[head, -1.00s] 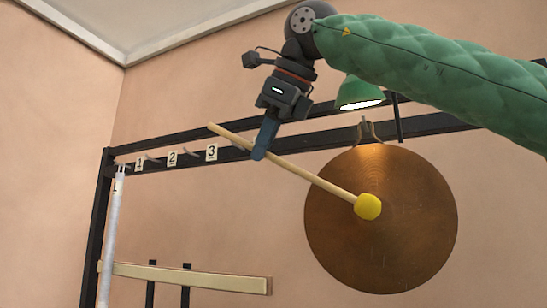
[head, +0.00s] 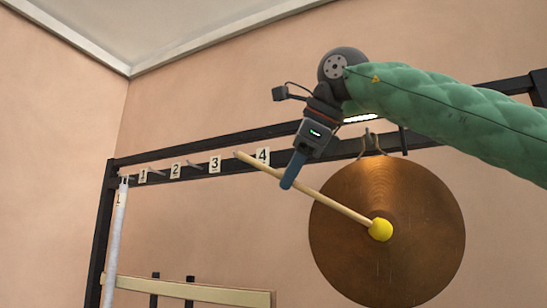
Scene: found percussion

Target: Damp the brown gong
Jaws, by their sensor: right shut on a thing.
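The brown gong (head: 425,215) is a round bronze-coloured disc that hangs from a hook on the dark frame at the right of the head view. My right gripper (head: 288,184) is shut on a mallet with a pale wooden shaft (head: 335,206) and a yellow ball head (head: 380,230). The gripper is up and left of the gong. The mallet slants down to the right, and its head overlaps the gong's face in the picture. I cannot tell whether the head touches it. My left gripper is not in view.
A dark frame rail (head: 225,165) carries pegs with number tags, such as tag 4 (head: 262,156). A white tube (head: 115,240) hangs at the left end. A pale wooden bar (head: 190,290) is below. A lamp (head: 361,119) is partly hidden behind my right arm.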

